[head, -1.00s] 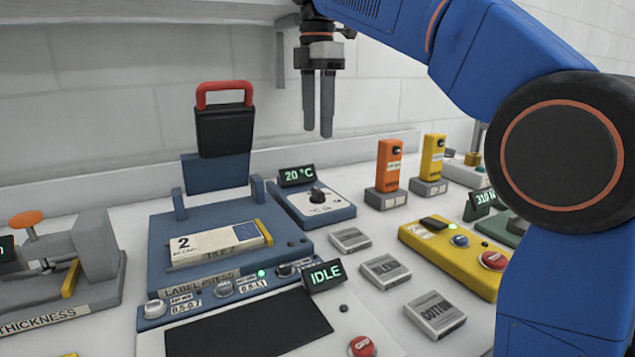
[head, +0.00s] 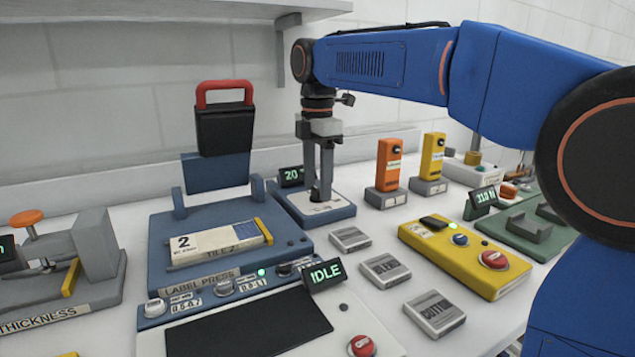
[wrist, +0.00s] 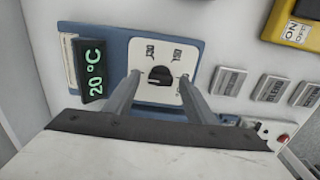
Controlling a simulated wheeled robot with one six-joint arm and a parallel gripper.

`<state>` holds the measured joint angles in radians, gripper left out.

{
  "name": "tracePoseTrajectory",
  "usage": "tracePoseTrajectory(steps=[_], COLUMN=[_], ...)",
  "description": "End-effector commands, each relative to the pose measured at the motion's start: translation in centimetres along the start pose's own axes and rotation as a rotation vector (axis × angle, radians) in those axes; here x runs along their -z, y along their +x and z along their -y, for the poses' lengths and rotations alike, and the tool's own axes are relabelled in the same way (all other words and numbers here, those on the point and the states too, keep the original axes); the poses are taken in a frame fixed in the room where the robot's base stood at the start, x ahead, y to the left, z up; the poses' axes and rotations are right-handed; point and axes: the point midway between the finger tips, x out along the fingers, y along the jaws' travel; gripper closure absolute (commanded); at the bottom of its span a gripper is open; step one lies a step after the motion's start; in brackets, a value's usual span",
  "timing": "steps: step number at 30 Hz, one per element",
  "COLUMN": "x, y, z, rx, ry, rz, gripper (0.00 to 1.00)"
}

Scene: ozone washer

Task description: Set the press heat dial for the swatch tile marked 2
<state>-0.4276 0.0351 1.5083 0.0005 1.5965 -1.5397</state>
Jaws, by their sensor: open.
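The heat dial is a black knob (wrist: 160,75) on a white plate of a blue box (head: 335,210). Its display (wrist: 91,70) reads 20 °C in the wrist view. My gripper (head: 318,192) points down over the dial, open. In the wrist view its two fingers (wrist: 160,78) stand on either side of the knob, with gaps; I cannot tell whether they touch it. The swatch tile marked 2 (head: 215,243) lies on the blue label press (head: 165,225), whose black head with a red handle (head: 224,120) is raised.
Orange (head: 389,165) and yellow (head: 433,157) upright blocks stand right of the dial box. Several grey tiles, one marked BLEND (head: 385,270), lie in front. A yellow control box (head: 465,255) is at the right. A display reads IDLE (head: 326,273). A shelf overhangs the back.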

Motion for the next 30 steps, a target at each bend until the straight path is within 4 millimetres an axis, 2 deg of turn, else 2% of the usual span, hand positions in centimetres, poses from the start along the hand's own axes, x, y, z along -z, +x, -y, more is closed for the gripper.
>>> tracePoseTrajectory(steps=[8, 13, 23, 30], x=[0.00, 0.00, -0.01, -0.01], y=[0.09, 0.08, 0.07, 0.10], z=[0.01, 0.01, 0.01, 0.01], rx=[0.000, 0.000, 0.000, 0.001], ry=[0.000, 0.000, 0.029, 0.153], rz=[0.000, 0.000, 0.000, 0.001], gripper=[0.50, 0.91, 0.91, 0.91])
